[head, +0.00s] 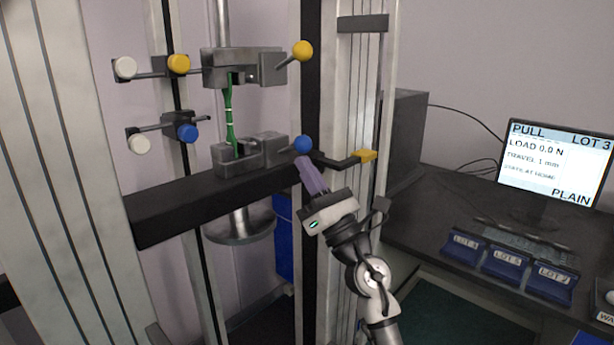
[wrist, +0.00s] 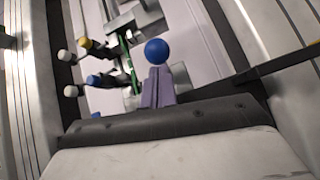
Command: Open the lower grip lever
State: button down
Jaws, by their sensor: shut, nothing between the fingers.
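The lower grip (head: 240,158) is a grey metal clamp on the dark crossbeam. Its lever ends in a blue ball knob (head: 303,144) at the grip's right side. A green specimen (head: 229,120) runs upright between the lower grip and the upper grip (head: 235,68). My gripper (head: 306,163) has its purple fingers shut and empty, with the tips just below the blue knob. In the wrist view the blue knob (wrist: 157,51) shows just beyond the fingertips (wrist: 157,70). I cannot tell whether they touch it.
The upper grip has a yellow ball knob (head: 302,50). A yellow-ended bracket (head: 364,156) sticks out close to the right of my gripper. Yellow, blue and white knobs stand at the left. A monitor (head: 556,165) and blue lot trays (head: 506,265) are on the desk at right.

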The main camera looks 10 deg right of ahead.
jog(key=shift+d+r, duration=0.1)
jog(key=shift+r, duration=0.55)
jog(key=shift+f, duration=0.15)
